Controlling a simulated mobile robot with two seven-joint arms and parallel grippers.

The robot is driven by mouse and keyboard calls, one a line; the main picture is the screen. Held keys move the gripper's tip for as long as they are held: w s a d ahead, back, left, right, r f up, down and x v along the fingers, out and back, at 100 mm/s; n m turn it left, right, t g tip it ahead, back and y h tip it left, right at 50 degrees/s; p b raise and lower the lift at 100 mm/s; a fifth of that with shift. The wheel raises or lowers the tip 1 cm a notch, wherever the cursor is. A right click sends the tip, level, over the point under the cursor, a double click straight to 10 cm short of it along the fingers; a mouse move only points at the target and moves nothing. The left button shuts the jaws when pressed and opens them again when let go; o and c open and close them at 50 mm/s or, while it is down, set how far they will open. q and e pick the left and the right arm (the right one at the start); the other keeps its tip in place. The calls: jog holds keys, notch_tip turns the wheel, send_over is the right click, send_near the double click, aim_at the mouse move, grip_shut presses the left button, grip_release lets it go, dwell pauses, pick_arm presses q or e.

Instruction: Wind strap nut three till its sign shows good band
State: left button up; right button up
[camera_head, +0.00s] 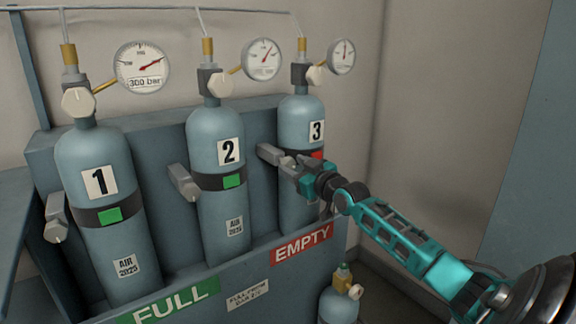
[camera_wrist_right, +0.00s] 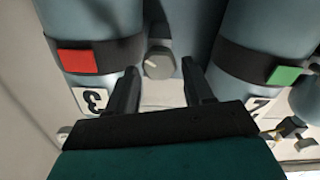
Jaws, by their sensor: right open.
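Cylinder three (camera_head: 300,118) stands at the right end of the row, with a black strap around it. Its strap sign (camera_head: 317,154) is red and partly hidden by my gripper in the head view; the red sign (camera_wrist_right: 76,61) is plain in the right wrist view. Strap nut three (camera_head: 269,153) is a grey knob left of the cylinder; it also shows in the right wrist view (camera_wrist_right: 159,61). My right gripper (camera_head: 289,166) is open near the nut, with the nut appearing between its fingertips (camera_wrist_right: 158,68). Contact cannot be told. My left gripper is not in view.
Cylinder one (camera_head: 85,155) and cylinder two (camera_head: 203,130) stand to the left, with green signs (camera_head: 109,216) (camera_head: 233,181). Strap nut two (camera_head: 183,182) juts out beside cylinder two. Valves and gauges (camera_head: 262,60) sit above. A small cylinder (camera_head: 338,306) stands below the rack front.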

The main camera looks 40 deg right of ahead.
aim_at(291, 164)
jog(key=shift+w+d+b, duration=0.2)
jog(key=shift+w+b, duration=0.15)
jog(key=shift+w, duration=1.3)
jog(key=shift+c, duration=0.2)
jog(key=c, duration=0.7)
